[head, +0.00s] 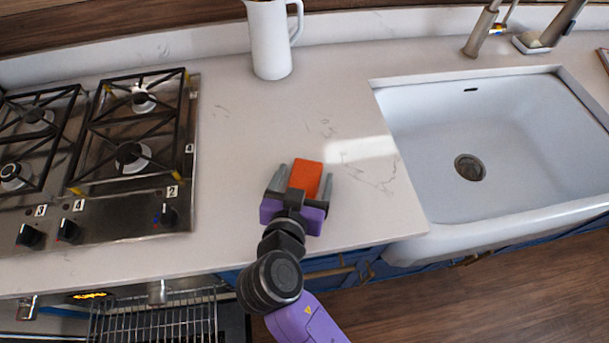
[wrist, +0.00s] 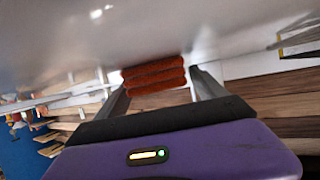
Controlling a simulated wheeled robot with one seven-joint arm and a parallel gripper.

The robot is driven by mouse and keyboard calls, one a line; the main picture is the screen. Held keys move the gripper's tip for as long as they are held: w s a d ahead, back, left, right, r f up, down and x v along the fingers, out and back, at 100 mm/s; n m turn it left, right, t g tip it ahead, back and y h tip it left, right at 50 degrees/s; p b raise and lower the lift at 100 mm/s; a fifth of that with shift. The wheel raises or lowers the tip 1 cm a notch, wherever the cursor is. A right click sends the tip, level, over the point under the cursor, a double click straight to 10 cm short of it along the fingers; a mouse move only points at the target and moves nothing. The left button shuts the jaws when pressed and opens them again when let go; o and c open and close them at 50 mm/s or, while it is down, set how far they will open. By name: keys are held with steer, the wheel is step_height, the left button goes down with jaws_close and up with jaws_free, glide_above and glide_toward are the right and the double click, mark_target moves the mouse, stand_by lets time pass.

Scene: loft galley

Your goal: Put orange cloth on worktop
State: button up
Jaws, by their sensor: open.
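The orange cloth (head: 306,176) is a small folded block at the worktop, between the two fingers of my gripper (head: 305,181). In the wrist view the cloth (wrist: 154,75) shows as stacked folds between the fingertips (wrist: 158,82). My gripper is open, with one finger on either side of the cloth. The cloth appears to rest on the white, grey-veined worktop (head: 240,140); the contact under it is hidden. The gripper's body hides the cloth's near end in the head view.
A gas stove (head: 100,160) is at the left and a white sink (head: 450,120) at the right. A white jug (head: 269,40) stands at the back. An open oven or rack (head: 155,318) is below the front edge. Worktop left of my gripper is clear.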

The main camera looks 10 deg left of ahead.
steer(key=shift+s+f+p, duration=0.15)
steer(key=shift+p, duration=0.3)
steer(key=v, duration=0.4)
steer(key=b+v, duration=0.1)
steer(key=v, duration=0.3)
steer(key=b+v, duration=0.1)
steer(key=v, duration=0.3)
steer(key=shift+a+r, duration=0.1)
steer(key=shift+r, duration=0.2)
